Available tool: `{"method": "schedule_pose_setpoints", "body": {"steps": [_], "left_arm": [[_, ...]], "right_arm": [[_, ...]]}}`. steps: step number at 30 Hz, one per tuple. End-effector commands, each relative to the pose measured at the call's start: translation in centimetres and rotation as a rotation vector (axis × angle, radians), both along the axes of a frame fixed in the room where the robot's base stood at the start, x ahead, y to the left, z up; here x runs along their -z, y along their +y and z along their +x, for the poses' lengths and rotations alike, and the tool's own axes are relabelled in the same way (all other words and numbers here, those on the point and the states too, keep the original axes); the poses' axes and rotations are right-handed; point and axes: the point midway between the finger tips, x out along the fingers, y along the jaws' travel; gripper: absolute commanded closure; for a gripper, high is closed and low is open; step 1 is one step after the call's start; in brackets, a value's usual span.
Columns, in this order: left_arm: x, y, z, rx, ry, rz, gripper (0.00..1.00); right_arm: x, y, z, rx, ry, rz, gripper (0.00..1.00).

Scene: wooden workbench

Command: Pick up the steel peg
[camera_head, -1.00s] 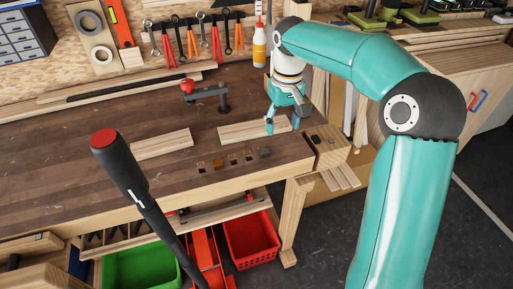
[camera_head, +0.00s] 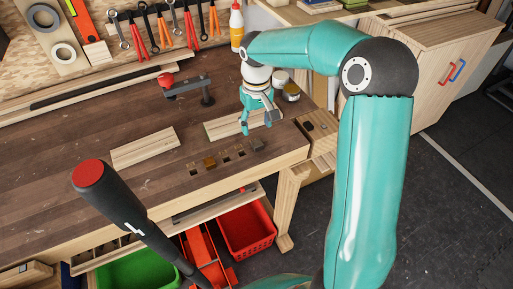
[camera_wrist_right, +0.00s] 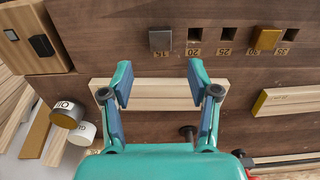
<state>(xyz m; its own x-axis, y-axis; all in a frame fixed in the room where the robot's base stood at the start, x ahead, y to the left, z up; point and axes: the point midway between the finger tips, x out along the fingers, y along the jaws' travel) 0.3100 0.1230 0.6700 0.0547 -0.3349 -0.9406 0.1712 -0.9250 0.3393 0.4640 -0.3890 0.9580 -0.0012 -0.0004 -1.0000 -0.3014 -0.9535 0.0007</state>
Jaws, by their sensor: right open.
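The steel peg (camera_head: 257,145) is a small grey block standing in the rightmost hole of the row at the bench's front edge. In the right wrist view the steel peg (camera_wrist_right: 160,40) is at the top, beside the printed numbers. My right gripper (camera_head: 258,122) points down over a pale wooden board (camera_head: 222,128), just behind the peg. Its fingers (camera_wrist_right: 160,82) are wide apart with nothing held between them; the peg lies beyond the fingertips. My left gripper is not in view.
A brass peg (camera_head: 209,162) stands in the same row, with empty square holes between. Another pale board (camera_head: 145,148) lies to the left. A clamp with a red knob (camera_head: 166,79) stands behind. Two small jars (camera_wrist_right: 68,112) are near the bench's right end.

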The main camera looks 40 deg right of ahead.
Motion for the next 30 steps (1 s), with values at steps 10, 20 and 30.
{"method": "schedule_pose_setpoints", "body": {"steps": [10,20,30], "left_arm": [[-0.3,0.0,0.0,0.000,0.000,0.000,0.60],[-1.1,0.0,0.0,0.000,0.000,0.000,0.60],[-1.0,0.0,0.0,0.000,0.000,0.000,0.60]], "right_arm": [[2.7,0.0,-0.2,0.001,0.002,0.002,0.40],[6.9,0.2,-0.5,0.003,0.003,0.002,0.40],[7.2,0.2,-0.5,0.003,-0.001,0.000,0.51]]}}
